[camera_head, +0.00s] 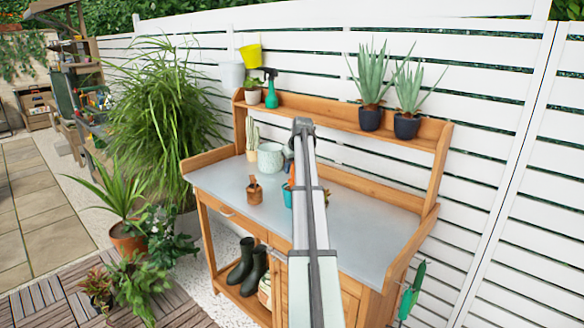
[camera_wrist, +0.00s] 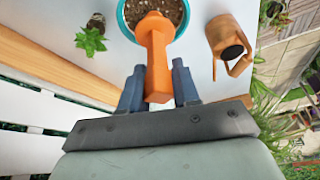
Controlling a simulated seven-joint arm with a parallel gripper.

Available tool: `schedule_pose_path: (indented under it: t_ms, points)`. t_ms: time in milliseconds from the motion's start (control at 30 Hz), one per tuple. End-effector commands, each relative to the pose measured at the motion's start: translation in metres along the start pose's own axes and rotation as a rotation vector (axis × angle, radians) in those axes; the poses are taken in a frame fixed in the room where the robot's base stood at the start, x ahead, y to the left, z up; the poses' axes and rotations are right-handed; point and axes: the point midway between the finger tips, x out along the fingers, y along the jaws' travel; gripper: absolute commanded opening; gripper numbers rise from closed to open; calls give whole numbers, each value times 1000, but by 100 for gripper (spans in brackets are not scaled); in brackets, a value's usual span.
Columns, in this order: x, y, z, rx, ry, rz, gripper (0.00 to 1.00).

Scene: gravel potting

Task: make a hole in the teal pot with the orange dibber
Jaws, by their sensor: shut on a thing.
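The orange dibber (camera_wrist: 156,60) is between the two fingers of my gripper (camera_wrist: 158,88), which is shut on it. In the wrist view the dibber reaches over the soil of the teal pot (camera_wrist: 123,22); I cannot tell whether its tip touches the soil. In the head view the teal pot (camera_head: 287,196) stands on the potting bench, partly behind my arm. A bit of the orange dibber (camera_head: 291,175) shows above the pot there. My gripper is mostly hidden behind my arm in the head view.
A brown watering can (camera_head: 254,191) stands left of the pot, also in the wrist view (camera_wrist: 230,42). A small plant (camera_wrist: 91,40) is on the other side. A pale patterned pot (camera_head: 270,158) stands at the back of the bench (camera_head: 345,235). The bench's right half is clear.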

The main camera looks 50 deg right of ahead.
Motion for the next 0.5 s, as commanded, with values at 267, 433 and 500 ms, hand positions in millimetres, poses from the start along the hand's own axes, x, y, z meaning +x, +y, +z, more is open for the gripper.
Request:
schedule_pose_path:
  t_ms: [267, 433, 500]
  points:
    - [3, 0, 1, 0, 0, 0, 0]
    - [5, 0, 2, 0, 0, 0, 0]
    - [6, 0, 2, 0, 0, 0, 0]
